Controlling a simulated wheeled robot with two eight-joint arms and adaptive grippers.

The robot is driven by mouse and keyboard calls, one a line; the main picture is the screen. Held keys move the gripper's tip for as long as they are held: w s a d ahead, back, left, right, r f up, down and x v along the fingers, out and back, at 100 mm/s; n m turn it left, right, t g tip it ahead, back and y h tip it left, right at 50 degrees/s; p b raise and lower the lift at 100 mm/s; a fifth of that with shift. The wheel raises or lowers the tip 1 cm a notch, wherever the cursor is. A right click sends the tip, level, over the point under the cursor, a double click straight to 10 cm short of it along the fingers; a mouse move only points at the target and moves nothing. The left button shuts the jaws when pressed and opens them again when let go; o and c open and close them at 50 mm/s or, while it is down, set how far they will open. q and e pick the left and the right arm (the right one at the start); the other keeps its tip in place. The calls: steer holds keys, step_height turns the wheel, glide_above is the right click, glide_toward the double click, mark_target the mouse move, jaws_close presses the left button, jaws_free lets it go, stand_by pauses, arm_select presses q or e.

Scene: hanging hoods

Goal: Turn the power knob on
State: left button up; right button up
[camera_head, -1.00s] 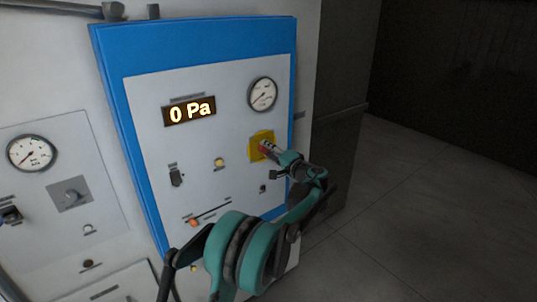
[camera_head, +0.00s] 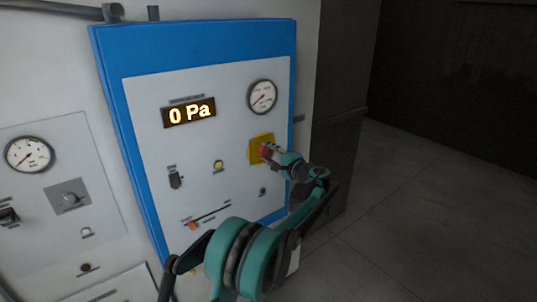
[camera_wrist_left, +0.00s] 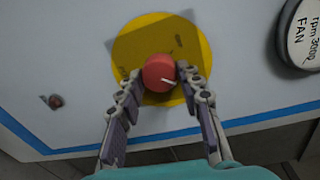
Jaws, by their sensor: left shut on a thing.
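The power knob (camera_wrist_left: 159,73) is a red round knob with a white mark on a yellow plate (camera_wrist_left: 185,50). In the head view the red knob (camera_head: 266,151) sits in front of its yellow plate (camera_head: 256,146), on the right side of the panel. My left gripper (camera_wrist_left: 160,84) has a finger on each side of the knob and is shut on it; the tips reach the knob's sides. In the head view the left gripper (camera_head: 274,154) partly covers the knob and plate. My right gripper is not in view.
The blue-framed panel (camera_head: 110,85) carries a display reading 0 Pa (camera_head: 189,112), a round gauge (camera_head: 262,97), a black switch (camera_head: 175,180) and an orange-ended slider (camera_head: 193,225). Another gauge (camera_head: 29,154) is on the left panel. Open floor lies to the right.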

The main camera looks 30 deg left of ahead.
arm_select(q)
steer(key=o, duration=1.2)
steer(key=shift+c, duration=0.2)
steer(key=v, duration=1.2)
